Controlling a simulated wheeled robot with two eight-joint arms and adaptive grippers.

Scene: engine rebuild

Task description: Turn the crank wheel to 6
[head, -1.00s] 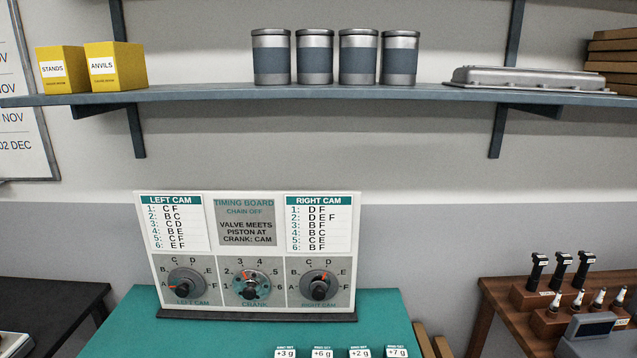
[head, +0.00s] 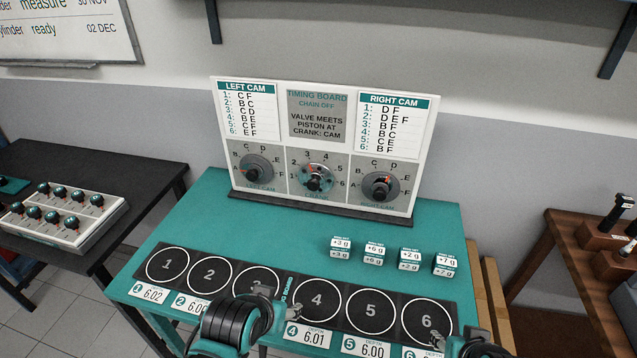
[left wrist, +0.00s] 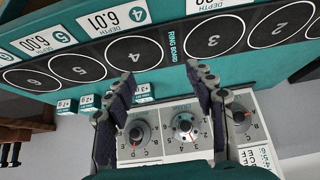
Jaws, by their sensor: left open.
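The crank wheel (head: 314,181) is the middle dial on the white timing board (head: 223,130), numbered 1 to 6. Its small red mark appears at the upper left, near 2 and 3; the exact number is hard to read. The crank wheel also shows upside down in the left wrist view (left wrist: 186,126). My left gripper (head: 285,310) is low over the front of the teal table, apart from the wheel. In the left wrist view its fingers (left wrist: 164,82) are spread and empty. My right gripper (head: 452,344) is partly visible at the bottom edge; its jaws are unclear.
The left cam dial (head: 257,170) and right cam dial (head: 380,187) flank the crank. Small weight boxes (head: 374,253) stand before the board. A ring board (head: 336,330) with numbered circles lies along the table front. The teal surface (head: 215,225) left of the boxes is clear.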

